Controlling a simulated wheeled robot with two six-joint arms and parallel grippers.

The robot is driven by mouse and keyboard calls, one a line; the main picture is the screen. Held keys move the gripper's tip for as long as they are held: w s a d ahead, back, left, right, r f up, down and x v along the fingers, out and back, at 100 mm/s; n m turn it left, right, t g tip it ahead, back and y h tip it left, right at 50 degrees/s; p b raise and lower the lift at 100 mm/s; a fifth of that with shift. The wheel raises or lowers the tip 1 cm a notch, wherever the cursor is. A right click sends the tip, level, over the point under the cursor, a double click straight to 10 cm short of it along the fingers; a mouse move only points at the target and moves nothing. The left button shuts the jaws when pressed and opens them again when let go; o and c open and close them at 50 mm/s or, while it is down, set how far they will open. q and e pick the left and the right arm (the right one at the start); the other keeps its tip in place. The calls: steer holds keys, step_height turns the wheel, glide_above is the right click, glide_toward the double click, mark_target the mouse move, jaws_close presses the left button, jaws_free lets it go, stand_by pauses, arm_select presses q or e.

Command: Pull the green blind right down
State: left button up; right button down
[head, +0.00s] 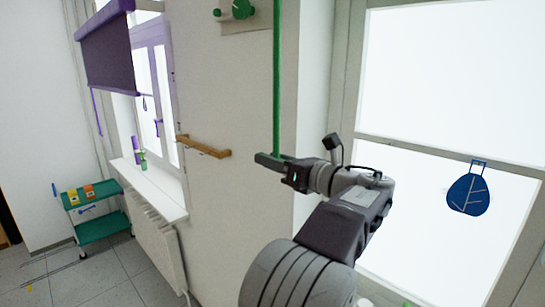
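A green pull cord (277,80) hangs straight down from above the top edge of the head view, in front of the wall between the windows. The green blind's cloth is not in view. The part of the right window (440,75) that shows is uncovered.
A purple blind (106,55) with a purple cord (96,112) hangs at the left window. A wooden rail (205,147) and a green-knobbed fitting (242,10) are on the wall. A blue leaf ornament (467,194) hangs at the right window. A green trolley (103,228) stands far left.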

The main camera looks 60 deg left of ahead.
arm_select(q)
steer(key=shift+w, duration=0.1)
steer(key=shift+c, duration=0.4)
jaws_close()
stand_by(0.9)
